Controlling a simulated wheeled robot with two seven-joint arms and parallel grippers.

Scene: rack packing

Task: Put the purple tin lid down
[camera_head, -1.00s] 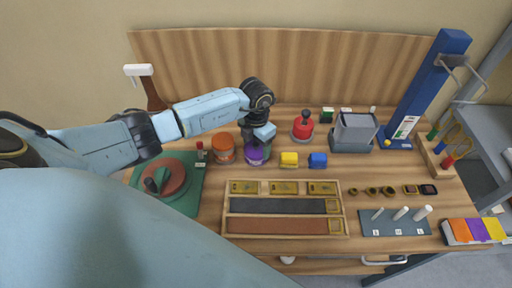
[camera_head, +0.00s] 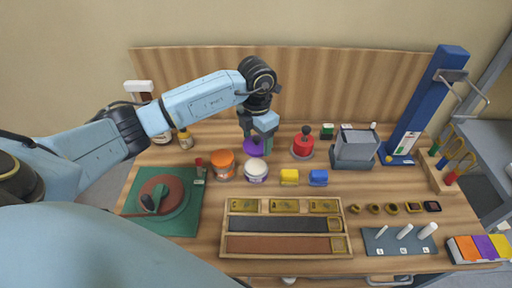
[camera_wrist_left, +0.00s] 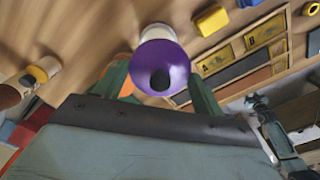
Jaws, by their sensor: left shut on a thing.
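The purple tin lid (camera_head: 252,148) is held by my left gripper (camera_head: 262,140), behind the open tin. The left gripper is shut on it. In the left wrist view the purple lid (camera_wrist_left: 160,66) sits between the fingers, with a dark knob facing the camera. The open tin (camera_head: 256,171) stands upright on the bench with a pale top showing. In the head view the fingers partly hide the lid, and I cannot tell whether the lid touches the bench. My right gripper is not in view.
An orange-lidded tin (camera_head: 224,163) stands left of the open tin. A red knobbed object (camera_head: 302,144) is to the right. Yellow (camera_head: 289,177) and blue (camera_head: 318,178) blocks lie in front. A wooden tray (camera_head: 284,228) lies nearer. The wooden back panel (camera_head: 340,80) rises behind.

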